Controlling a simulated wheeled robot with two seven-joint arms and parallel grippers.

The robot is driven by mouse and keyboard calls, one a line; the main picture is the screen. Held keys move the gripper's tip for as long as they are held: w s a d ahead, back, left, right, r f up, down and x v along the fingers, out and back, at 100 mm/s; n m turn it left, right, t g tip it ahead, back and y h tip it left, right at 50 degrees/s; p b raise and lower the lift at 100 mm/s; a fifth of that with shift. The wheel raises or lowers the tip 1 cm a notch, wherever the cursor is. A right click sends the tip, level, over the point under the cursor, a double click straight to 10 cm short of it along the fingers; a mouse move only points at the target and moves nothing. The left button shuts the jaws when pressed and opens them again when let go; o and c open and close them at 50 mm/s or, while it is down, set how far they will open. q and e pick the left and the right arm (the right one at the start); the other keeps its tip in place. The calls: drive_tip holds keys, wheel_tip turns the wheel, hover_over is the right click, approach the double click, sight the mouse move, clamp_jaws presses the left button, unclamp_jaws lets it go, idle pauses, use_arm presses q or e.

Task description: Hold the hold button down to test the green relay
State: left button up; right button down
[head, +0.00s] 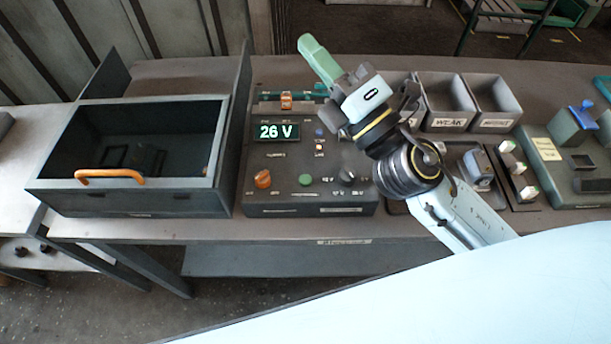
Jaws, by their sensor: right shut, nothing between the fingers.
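The test box (284,212) stands on the bench in the middle of the head view, its display (278,132) reading 26 V. On its face are an orange knob (263,179), a green round button (305,180), a dark knob (347,175) and a small blue button (319,132). I cannot read which one is the hold button. An orange part (286,100) sits at the box's back edge. My right gripper (308,44) is shut and empty, its green fingers above and beyond that edge, apart from the buttons. I cannot pick out the green relay for certain. My left gripper is out of view.
A dark open drawer box (131,198) with an orange handle (109,175) stands left. Two open bins (449,124) (497,123), one labelled WEAK, stand right of my arm. A rack of green-and-white parts (519,170) and another device (585,188) lie farther right.

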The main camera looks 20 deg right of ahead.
drive_tip(key=s+a+n+g+y, duration=0.2)
drive_tip(key=a+n+g+y, duration=0.35)
drive_tip(key=n, duration=0.45)
drive_tip(key=n+g+h, duration=0.9)
drive_tip(key=n+g, duration=0.1)
drive_tip(key=n, duration=0.9)
hover_over(311, 180)
wheel_tip(311, 180, down, 16)
drive_tip(key=shift+y, duration=0.25)
wheel_tip(311, 180, down, 8)
drive_tip(key=b, duration=0.4)
drive_tip(key=shift+r+b, duration=0.15)
drive_tip(key=shift+b, duration=0.2)
drive_tip(key=shift+f+b, duration=0.45)
drive_tip(key=shift+f, duration=0.1)
